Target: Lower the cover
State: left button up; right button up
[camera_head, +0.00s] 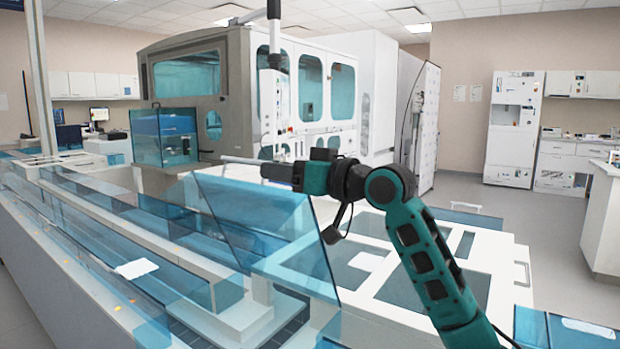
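The cover appears to be the blue see-through panel (262,222) standing raised and tilted over the track, in the middle of the view. The long tube track (120,245) with blue clear walls runs below it and to the left. My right gripper (226,160) reaches in from the right, with its thin grey fingers pointing left just above the panel's upper edge. I cannot tell whether the fingers touch the panel. They are seen side-on, so their opening is unclear. My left gripper is not in view.
A large grey and white analyser cabinet (240,80) stands behind the track. White frames with blue panels (430,270) lie to the right, under my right arm. A white label (136,269) is on the track's front. Open floor (550,235) lies at the far right.

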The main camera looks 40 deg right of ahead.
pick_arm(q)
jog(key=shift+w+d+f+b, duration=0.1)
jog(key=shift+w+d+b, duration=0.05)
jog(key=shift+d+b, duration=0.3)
pick_arm(e)
jog(key=v, duration=0.7)
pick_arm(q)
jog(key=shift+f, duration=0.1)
pick_arm(e)
jog(key=shift+s, duration=0.15)
